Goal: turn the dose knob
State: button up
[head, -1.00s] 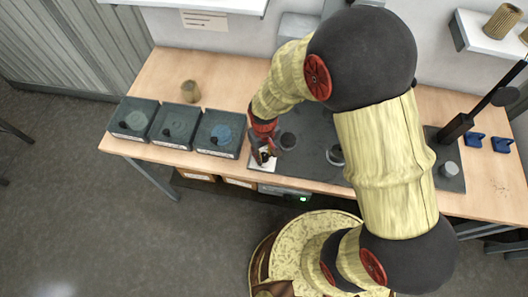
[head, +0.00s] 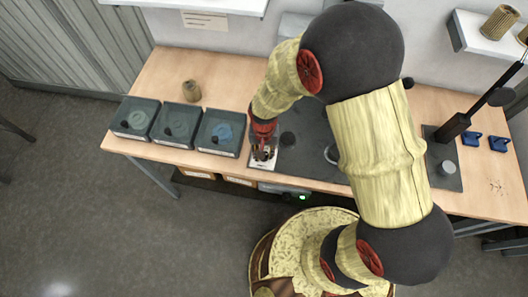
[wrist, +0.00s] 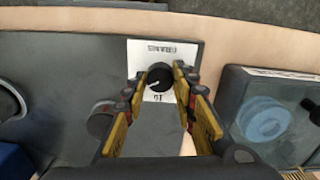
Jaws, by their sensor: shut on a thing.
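The dose knob (wrist: 160,77) is a round black knob with a white pointer line, standing on a white label plate (wrist: 152,52) with printed marks. In the wrist view the pointer line points to the lower left. My gripper (wrist: 157,80) has its two fingers on either side of the knob and is shut on it. In the head view my gripper (head: 263,153) points down over the white plate (head: 251,161) at the front edge of the dark panel. There the gripper hides most of the knob.
Three dark trays (head: 219,133) stand left of the gripper. Another dark round part (head: 287,139) stands close on the right on the dark panel (head: 305,158). Blue clips (head: 471,139) lie far right.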

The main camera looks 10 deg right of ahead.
dwell(0.3)
jog(key=o, duration=1)
jog(key=shift+o, duration=0.8)
notch_tip(320, 180, up, 12)
